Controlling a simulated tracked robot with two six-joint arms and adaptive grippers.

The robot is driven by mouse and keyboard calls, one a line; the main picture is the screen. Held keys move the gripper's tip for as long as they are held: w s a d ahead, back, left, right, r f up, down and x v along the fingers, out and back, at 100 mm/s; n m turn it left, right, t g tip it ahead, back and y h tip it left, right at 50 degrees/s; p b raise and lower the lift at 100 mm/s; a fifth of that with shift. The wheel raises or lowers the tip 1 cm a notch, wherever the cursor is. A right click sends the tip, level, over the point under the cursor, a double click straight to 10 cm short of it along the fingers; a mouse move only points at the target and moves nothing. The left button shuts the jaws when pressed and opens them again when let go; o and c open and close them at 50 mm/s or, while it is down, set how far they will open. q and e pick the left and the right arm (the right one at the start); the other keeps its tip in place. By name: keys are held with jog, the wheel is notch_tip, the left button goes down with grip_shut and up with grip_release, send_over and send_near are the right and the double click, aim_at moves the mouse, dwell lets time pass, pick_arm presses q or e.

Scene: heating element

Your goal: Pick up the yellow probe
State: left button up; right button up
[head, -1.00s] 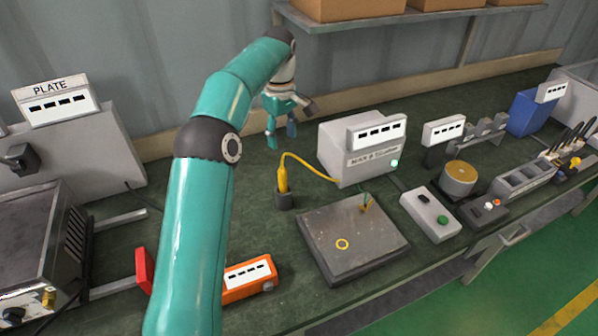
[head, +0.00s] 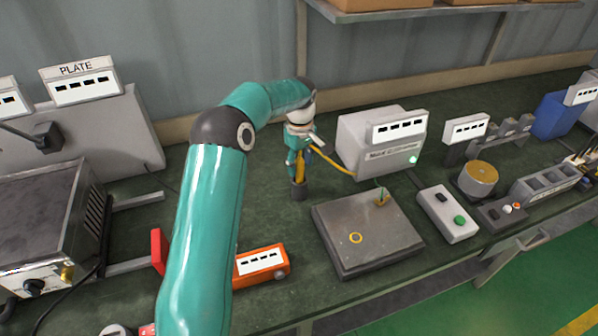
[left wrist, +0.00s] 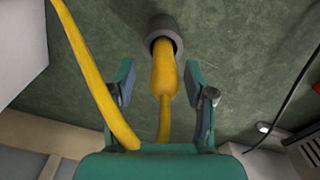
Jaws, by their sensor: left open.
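The yellow probe (head: 299,166) stands upright in a small dark grey holder (head: 299,191) on the green bench. In the left wrist view the probe (left wrist: 164,75) points into the round holder (left wrist: 163,32), and its yellow cable loops back past the left finger. My left gripper (head: 300,158) is over the probe and partly hides it in the head view. In the left wrist view my left gripper (left wrist: 164,88) is open, with one finger on each side of the probe and a gap on both sides. My right gripper is not in view.
A grey box with a display (head: 380,150) stands right of the probe, joined to its cable. A dark metal plate (head: 366,232) lies in front. An orange meter (head: 262,264) lies near my left arm. A switch box (head: 448,214) is farther right.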

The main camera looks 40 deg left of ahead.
pick_arm(q)
jog(key=shift+s+f+p, duration=0.2)
jog(key=shift+f+p, duration=0.1)
jog(key=shift+f, duration=0.85)
jog(key=shift+w+f, duration=0.1)
jog(key=shift+f, duration=0.4)
grip_shut()
jog(key=shift+r, duration=0.1)
jog(key=shift+a+r, duration=0.1)
jog(key=shift+r, duration=0.65)
notch_tip(320, 180, up, 9)
jog(key=shift+w+r+b, duration=0.1)
jog(key=shift+b, duration=0.55)
notch_tip(320, 180, up, 9)
jog(key=p, duration=0.2)
send_over(299, 171)
jog(key=w+a, duration=0.1)
jog(key=shift+w+r, duration=0.1)
